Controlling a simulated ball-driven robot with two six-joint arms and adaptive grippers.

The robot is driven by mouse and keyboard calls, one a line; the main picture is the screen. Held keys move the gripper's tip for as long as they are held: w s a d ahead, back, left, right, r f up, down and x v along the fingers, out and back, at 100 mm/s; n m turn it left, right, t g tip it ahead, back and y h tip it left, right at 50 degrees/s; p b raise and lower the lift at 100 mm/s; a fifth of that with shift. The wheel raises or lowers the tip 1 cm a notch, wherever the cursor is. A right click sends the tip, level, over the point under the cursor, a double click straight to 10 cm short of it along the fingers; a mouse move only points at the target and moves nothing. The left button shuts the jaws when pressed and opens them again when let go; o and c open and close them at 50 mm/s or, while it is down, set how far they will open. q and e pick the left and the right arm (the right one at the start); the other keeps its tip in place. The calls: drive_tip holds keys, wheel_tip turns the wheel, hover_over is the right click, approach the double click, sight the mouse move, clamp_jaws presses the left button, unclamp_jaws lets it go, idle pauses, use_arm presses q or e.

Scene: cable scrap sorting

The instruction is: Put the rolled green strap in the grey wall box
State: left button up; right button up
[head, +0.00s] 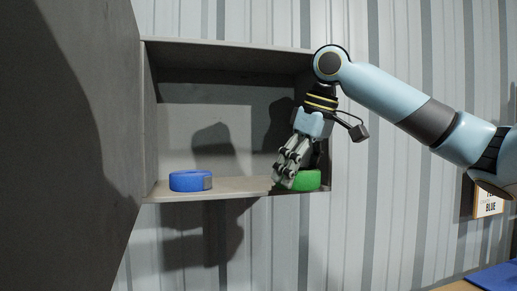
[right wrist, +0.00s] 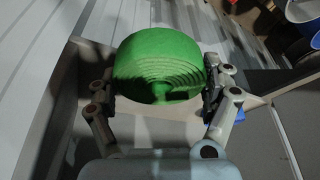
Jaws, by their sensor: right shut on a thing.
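The rolled green strap (head: 307,180) is at the right end of the grey wall box (head: 237,194), low at its floor. My right gripper (head: 284,182) is shut on the strap, with its fingers reaching down from above. In the right wrist view the strap (right wrist: 160,62) sits between the two fingers (right wrist: 160,90), one on each side. Whether the strap rests on the box floor or is held just above it, I cannot tell. My left gripper is not in view.
A rolled blue strap (head: 190,181) lies on the box floor at the left. The floor between the two straps is clear. The box's open grey door (head: 75,150) fills the left side. A sign (head: 489,205) and a blue surface (head: 492,278) are at the lower right.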

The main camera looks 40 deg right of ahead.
sight(255, 184)
drive_tip(key=w+p, duration=0.1)
drive_tip(key=w, duration=0.1)
drive_tip(key=w+p, duration=0.1)
drive_tip(key=w, duration=0.1)
drive_tip(key=w+p, duration=0.1)
drive_tip(key=w, duration=0.1)
drive_tip(key=shift+w+a, duration=0.3)
drive_tip(key=shift+a, duration=0.1)
drive_tip(key=shift+w, duration=0.25)
drive_tip(key=w+p, duration=0.2)
drive_tip(key=w, duration=0.1)
drive_tip(key=shift+w+a+r, duration=0.1)
drive_tip(key=shift+w+a, duration=0.1)
drive_tip(key=shift+w, duration=0.1)
drive_tip(key=shift+w+f+p, duration=0.1)
drive_tip(key=shift+f+p, duration=0.2)
drive_tip(key=shift+p, duration=0.1)
drive_tip(key=shift+f, duration=0.15)
drive_tip(key=shift+d, duration=0.15)
drive_tip(key=o, duration=1.3)
drive_tip(key=shift+f, duration=0.2)
drive_tip(key=shift+o, duration=0.2)
